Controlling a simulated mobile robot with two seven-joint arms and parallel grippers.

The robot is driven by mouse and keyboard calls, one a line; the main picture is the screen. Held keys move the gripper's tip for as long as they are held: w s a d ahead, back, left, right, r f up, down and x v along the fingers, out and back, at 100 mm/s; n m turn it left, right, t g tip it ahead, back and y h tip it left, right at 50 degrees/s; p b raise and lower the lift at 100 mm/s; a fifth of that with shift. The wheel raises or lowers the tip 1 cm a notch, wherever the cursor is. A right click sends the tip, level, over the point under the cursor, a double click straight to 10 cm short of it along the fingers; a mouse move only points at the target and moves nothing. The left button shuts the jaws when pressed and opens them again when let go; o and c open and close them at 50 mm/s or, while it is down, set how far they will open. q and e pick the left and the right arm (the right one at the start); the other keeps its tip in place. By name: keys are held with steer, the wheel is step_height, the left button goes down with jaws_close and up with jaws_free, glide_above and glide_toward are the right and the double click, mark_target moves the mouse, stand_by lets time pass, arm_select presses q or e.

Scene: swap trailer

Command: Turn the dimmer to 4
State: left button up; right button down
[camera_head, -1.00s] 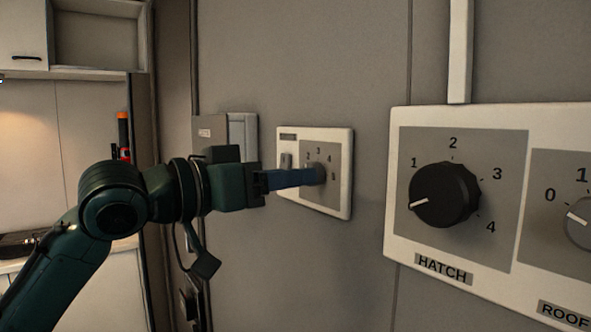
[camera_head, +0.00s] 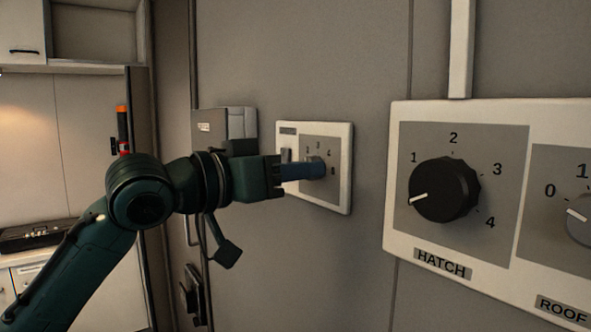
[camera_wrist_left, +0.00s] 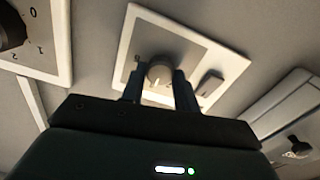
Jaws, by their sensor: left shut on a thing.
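The dimmer panel (camera_head: 341,188) is a small white-framed plate with a grey face on the wall, with numbers around its knob. The dimmer knob (camera_head: 318,166) is small and grey, partly hidden by my fingers. My left gripper (camera_head: 310,169) reaches it from the left and is shut on the knob. In the left wrist view the knob (camera_wrist_left: 159,72) sits between the two fingertips (camera_wrist_left: 158,84). Its pointer mark cannot be read. My right gripper is not in view.
A larger panel at the right holds a black HATCH knob (camera_head: 444,190) and a grey ROOF knob (camera_head: 580,220). A grey wall box (camera_head: 241,124) is left of the dimmer panel. The wall between the panels is clear.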

arm_select(q)
steer(key=shift+c, duration=0.6)
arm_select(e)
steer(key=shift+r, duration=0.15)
arm_select(q)
steer(key=m+p, duration=0.6)
steer(key=m, duration=0.2)
steer(key=shift+r+m, duration=0.1)
steer(key=shift+m, duration=0.3)
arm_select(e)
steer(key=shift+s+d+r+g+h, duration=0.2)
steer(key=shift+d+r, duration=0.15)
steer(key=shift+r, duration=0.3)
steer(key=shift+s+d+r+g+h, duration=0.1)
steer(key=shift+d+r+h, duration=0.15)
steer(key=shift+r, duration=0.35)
arm_select(q)
steer(key=shift+p, duration=0.3)
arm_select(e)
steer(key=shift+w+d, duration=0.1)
